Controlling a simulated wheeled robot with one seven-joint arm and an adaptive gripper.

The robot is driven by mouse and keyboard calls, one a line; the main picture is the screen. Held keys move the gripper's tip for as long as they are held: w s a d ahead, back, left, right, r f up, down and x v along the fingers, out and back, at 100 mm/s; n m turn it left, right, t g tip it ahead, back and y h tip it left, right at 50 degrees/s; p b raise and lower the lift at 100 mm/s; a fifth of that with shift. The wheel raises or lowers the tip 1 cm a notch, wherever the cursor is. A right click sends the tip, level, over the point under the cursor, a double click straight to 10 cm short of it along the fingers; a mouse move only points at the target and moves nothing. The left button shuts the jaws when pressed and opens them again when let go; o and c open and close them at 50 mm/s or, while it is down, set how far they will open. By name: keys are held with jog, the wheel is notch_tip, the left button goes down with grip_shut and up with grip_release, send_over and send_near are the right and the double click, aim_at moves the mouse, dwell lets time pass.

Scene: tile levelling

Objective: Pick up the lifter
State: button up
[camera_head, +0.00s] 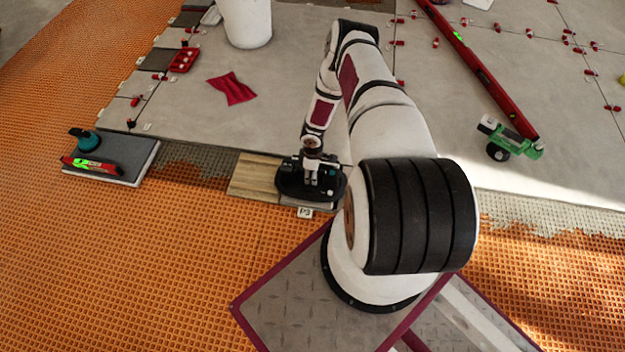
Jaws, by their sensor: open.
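My gripper (311,184) points down over the edge of the tiled floor, beside a wood-look board (253,174). Its fingers are small here and partly lost against a dark round shape around them; I see nothing clearly held. A teal round tool with a black handle (84,138), which looks like the suction lifter, sits on a grey tile (134,172) at the far left. It stands well apart from my gripper. A green and white tool with black round parts (510,140) lies on the tiles at the right; I cannot tell exactly what it is.
A red level (92,165) lies on the grey tile beside the teal tool. A long red level (480,68) crosses the tiles at right. A white bucket (246,22), red cloth (232,89) and red tray (183,60) are behind. Orange matting (150,260) is clear at front left.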

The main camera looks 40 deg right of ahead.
jog(key=shift+f+b, duration=0.25)
jog(key=shift+b, duration=0.1)
dwell(0.3)
grip_shut()
